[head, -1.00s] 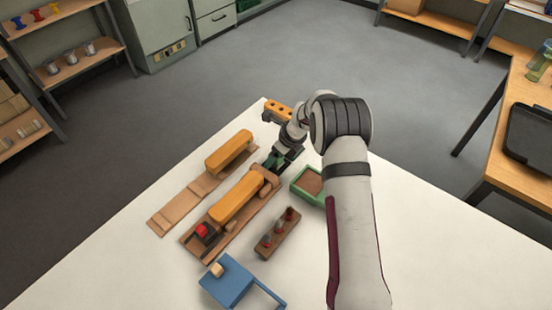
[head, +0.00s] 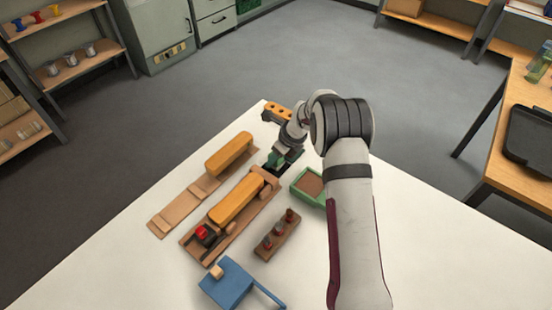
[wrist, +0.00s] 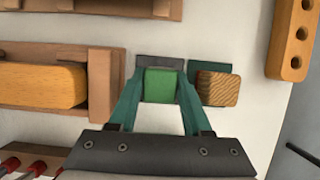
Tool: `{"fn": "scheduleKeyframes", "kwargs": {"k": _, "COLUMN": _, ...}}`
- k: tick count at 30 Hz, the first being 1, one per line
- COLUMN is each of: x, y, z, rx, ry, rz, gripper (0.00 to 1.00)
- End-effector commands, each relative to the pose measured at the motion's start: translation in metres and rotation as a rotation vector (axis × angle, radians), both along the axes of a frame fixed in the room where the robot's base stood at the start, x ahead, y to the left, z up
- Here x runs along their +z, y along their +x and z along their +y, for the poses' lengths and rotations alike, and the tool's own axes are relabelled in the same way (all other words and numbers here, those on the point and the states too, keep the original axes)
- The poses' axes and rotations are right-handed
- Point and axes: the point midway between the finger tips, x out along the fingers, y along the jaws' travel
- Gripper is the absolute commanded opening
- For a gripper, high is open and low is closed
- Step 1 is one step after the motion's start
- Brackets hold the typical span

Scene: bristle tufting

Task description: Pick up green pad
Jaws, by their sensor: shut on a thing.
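The green pad (wrist: 160,86) is a small green block, seen in the wrist view between the two green fingers of my gripper (wrist: 157,90). The fingers are shut on it from both sides. It sits over a dark grey base on the white table. In the head view my gripper (head: 281,158) is low at the far end of the wooden fixture, and the pad there cannot be told apart from the fingers.
A wood-grain block (wrist: 217,88) on a dark green base stands close right of the pad. Left is a wooden fixture (head: 252,205) with a yellow-orange block (head: 237,198). A green-rimmed tray (head: 298,190) and a drilled orange bar (head: 277,110) are nearby.

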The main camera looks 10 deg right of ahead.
Motion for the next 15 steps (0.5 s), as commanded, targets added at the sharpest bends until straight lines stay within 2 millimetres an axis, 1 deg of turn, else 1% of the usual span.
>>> {"fn": "scheduleKeyframes", "kwargs": {"k": 6, "x": 0.038, "y": 0.0, "z": -0.002, "rx": -0.001, "ry": 0.0, "rz": -0.003, "gripper": 0.0}}
{"fn": "scheduleKeyframes", "kwargs": {"k": 8, "x": 0.044, "y": -0.007, "z": -0.015, "rx": -0.004, "ry": 0.001, "rz": 0.0, "gripper": 0.0}}
{"fn": "scheduleKeyframes", "kwargs": {"k": 15, "x": 0.078, "y": -0.035, "z": -0.066, "rx": -0.004, "ry": 0.001, "rz": 0.0, "gripper": 0.0}}
